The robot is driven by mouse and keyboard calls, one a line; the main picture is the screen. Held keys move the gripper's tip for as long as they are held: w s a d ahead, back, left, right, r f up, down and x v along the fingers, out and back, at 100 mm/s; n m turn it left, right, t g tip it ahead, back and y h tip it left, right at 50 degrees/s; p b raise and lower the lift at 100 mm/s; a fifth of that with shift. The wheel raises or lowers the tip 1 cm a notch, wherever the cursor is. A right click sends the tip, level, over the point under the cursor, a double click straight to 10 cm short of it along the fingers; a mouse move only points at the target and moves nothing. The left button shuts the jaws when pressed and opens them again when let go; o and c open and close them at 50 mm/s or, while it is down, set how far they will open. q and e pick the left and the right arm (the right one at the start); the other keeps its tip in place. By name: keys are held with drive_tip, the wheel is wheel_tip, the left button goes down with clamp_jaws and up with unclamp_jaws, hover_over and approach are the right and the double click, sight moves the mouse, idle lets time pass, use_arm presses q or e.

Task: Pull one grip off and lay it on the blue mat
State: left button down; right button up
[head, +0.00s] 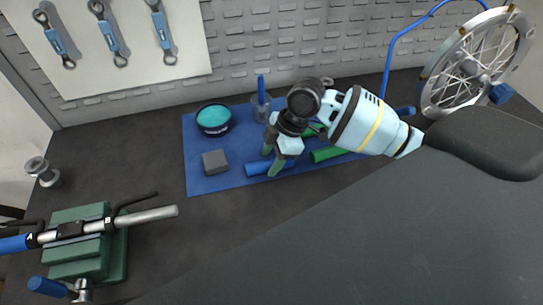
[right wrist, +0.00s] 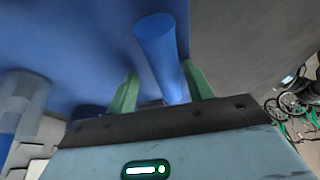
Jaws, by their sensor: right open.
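A blue grip (head: 256,169) lies on the blue mat (head: 225,182), near its front edge. My right gripper (head: 273,160) is right at this grip, with its green fingers open. In the right wrist view, the blue grip (right wrist: 163,52) extends out from between the two open fingers (right wrist: 162,90), with a gap beside it. A steel handlebar (head: 150,216) is held in a green clamp (head: 75,255) at the left. Its right end is bare, and a blue grip (head: 14,244) is on its left end. My left gripper is not in view.
The mat also carries a teal tin (head: 213,117), a grey block (head: 215,162), a clear cup (head: 261,106) with a blue item, and green grips (head: 327,154). A spoked wheel (head: 475,65) stands at right. The bench between clamp and mat is clear.

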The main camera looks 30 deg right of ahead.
drive_tip(key=v, duration=0.7)
drive_tip(key=shift+d+r, duration=0.15)
drive_tip(key=shift+r, duration=0.2)
drive_tip(key=shift+s, duration=0.1)
